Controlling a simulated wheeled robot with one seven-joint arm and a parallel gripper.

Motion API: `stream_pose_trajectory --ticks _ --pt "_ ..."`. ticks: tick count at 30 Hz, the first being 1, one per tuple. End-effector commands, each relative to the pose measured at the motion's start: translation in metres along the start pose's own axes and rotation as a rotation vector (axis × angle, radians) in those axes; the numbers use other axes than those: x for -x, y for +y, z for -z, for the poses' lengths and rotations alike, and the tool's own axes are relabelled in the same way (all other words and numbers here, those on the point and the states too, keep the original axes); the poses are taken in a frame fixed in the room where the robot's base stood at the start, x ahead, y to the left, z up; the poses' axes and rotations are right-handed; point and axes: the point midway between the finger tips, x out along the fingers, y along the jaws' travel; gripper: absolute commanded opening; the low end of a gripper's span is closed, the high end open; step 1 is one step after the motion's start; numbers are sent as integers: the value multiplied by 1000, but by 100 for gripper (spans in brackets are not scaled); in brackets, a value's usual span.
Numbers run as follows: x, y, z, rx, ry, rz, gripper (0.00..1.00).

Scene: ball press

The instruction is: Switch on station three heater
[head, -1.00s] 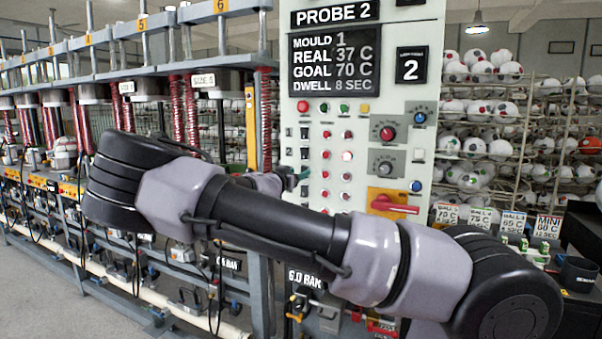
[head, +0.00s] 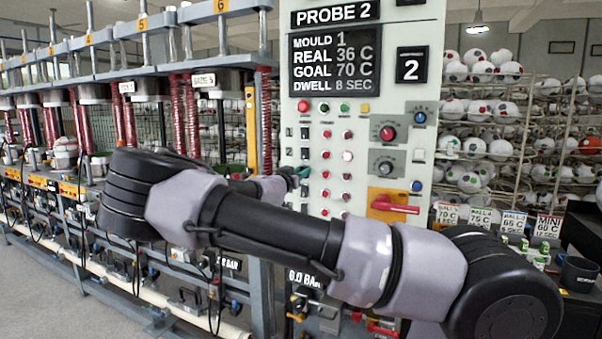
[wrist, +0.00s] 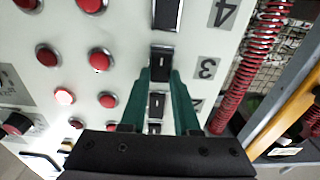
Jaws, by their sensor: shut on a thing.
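The black rocker switch beside the label 3 (wrist: 162,65) is on the pale control panel in the wrist view. My gripper (wrist: 161,77) has green fingers, one on each side of this switch, and is shut on it. The label 3 (wrist: 207,68) is to the right of the switch. Which way the rocker is tipped I cannot tell. The switch is hidden there.
In the wrist view another rocker (wrist: 167,14) is beside label 4, and one (wrist: 156,105) lies between my fingers. Red buttons (wrist: 101,60) are to the left. A red hose (wrist: 250,70) is to the right. The head view shows a display (head: 335,65) and a red lever (head: 395,205).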

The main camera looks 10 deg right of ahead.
Motion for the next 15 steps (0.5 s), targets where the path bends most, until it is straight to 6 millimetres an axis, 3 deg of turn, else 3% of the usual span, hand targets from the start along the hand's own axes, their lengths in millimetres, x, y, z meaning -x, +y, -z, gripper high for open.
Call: stream_pose_trajectory --ticks 7,15 --pt "1 0 -5 5 160 1 0" --pt "2 0 -5 0 211 2 0"
